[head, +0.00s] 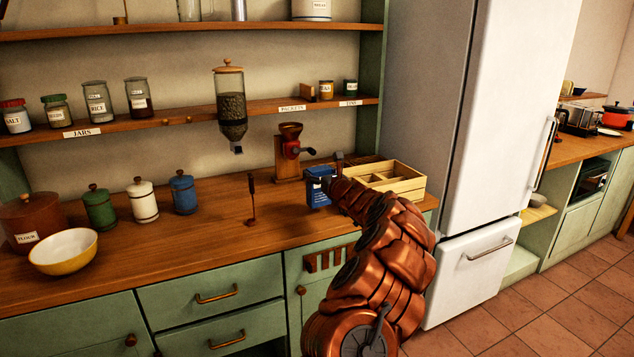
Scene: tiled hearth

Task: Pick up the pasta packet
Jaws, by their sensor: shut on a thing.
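A blue packet (318,192) with a small pale label is at the right part of the wooden counter, in front of the red grinder. I take it for the pasta packet, though its label is too small to read. My gripper (333,181) reaches it from the right and is shut on it. The arm hides part of the gripper and the packet's right side. I cannot tell whether the packet's base touches the counter.
A divided wooden crate (405,189) stands right behind my arm. A red grinder (290,150) and a dark upright tool (252,203) stand nearby. Canisters (142,201) and a yellow bowl (63,252) are at left.

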